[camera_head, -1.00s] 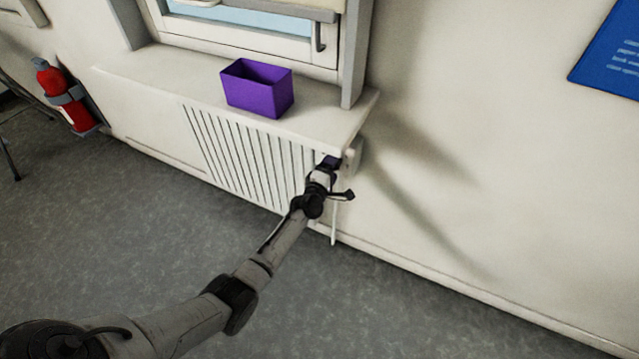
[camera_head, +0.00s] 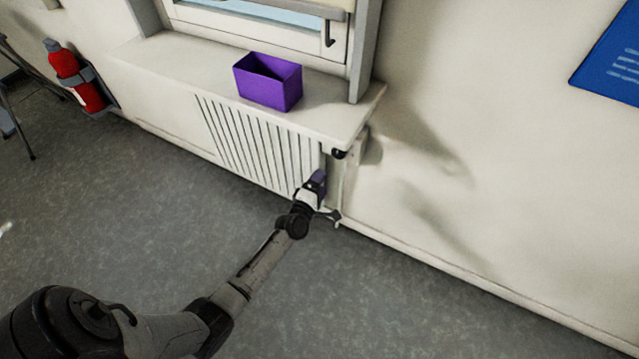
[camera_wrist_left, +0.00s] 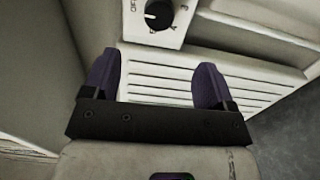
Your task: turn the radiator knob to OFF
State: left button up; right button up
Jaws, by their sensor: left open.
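The black radiator knob (camera_head: 338,153) sits at the right end of the radiator (camera_head: 255,145), just under the sill. The left wrist view shows the knob (camera_wrist_left: 160,14) at the top edge, partly cut off, on a white plate with printed marks. Its white pointer is on the knob's left side, near the letters OFF (camera_wrist_left: 133,5); I cannot tell whether it lines up exactly. My left gripper (camera_head: 319,178) is below the knob and apart from it. In the left wrist view its purple fingers (camera_wrist_left: 157,80) are spread with nothing between them. My right gripper is not in view.
A purple box (camera_head: 268,82) stands on the window sill (camera_head: 185,58) above the radiator. A red fire extinguisher (camera_head: 72,75) is at the left wall. A blue poster (camera_head: 612,55) hangs at the right. The floor in front is mostly clear.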

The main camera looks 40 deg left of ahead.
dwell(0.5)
pick_arm(q)
jog(key=d+f+m+g+h, duration=0.3)
jog(key=d+f+m+h, duration=0.15)
jog(key=m, duration=0.45)
jog(key=s+d+r+m+g+h, duration=0.2)
jog(key=s+d+r+m+g, duration=0.35)
jog(key=m, duration=0.45)
jog(key=s+d+r+m+g+y+p, duration=0.1)
jog(key=s+d+r+m+p, duration=0.2)
jog(key=s+r, duration=0.45)
jog(key=s+d+r+m+g+y+p, duration=0.15)
jog(key=s+r+p, duration=0.25)
jog(key=s+r, duration=0.4)
jog(key=s+d+f+g+p, duration=0.1)
jog(key=s+p, duration=0.2)
jog(key=s, duration=0.4)
jog(key=s+d+g+p, duration=0.2)
jog(key=s+p, duration=0.1)
jog(key=s, duration=0.3)
notch_tip(320, 180, up, 37)
jog(key=p, duration=3.8)
jog(key=shift+s+r+h, duration=0.15)
jog(key=shift+s+h, duration=0.2)
jog(key=shift+h, duration=0.05)
